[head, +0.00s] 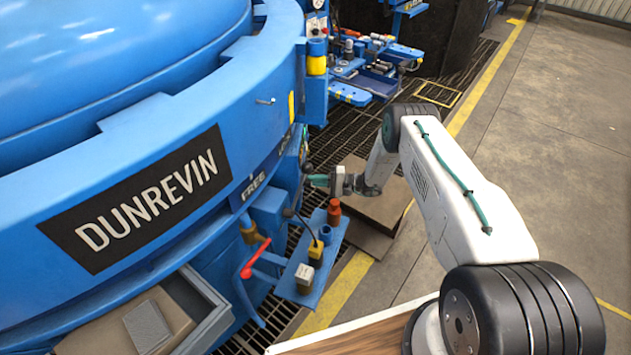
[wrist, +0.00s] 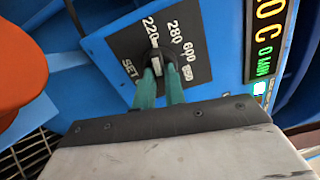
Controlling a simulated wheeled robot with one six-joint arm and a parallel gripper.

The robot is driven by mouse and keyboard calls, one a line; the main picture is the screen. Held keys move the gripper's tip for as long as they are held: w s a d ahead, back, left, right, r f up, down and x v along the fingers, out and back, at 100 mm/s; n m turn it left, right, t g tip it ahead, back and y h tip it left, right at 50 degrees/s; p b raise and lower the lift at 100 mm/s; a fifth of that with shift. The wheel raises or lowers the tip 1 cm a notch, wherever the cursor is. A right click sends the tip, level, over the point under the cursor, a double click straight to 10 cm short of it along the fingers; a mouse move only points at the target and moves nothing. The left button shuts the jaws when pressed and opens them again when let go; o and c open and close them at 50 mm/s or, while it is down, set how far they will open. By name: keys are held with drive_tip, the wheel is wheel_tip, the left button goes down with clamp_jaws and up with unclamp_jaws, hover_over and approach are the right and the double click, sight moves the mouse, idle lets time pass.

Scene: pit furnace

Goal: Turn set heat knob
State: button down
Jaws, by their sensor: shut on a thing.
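In the head view my gripper (head: 318,180) reaches left to the side of the blue furnace, and the knob itself is too small to make out.
A lit display (wrist: 267,40) sits right of the dial. An orange rounded part (wrist: 20,70) is close at the left. In the head view a blue shelf (head: 312,262) holds small items below my gripper, with a red-handled lever (head: 256,258) beside it. Open floor lies right.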

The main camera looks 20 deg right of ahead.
drive_tip(key=c, duration=1.5)
unclamp_jaws()
drive_tip(key=shift+o, duration=0.2)
drive_tip(key=shift+d, duration=0.1)
drive_tip(key=v, duration=0.7)
drive_tip(key=shift+s+d, duration=0.2)
drive_tip(key=shift+d, duration=0.05)
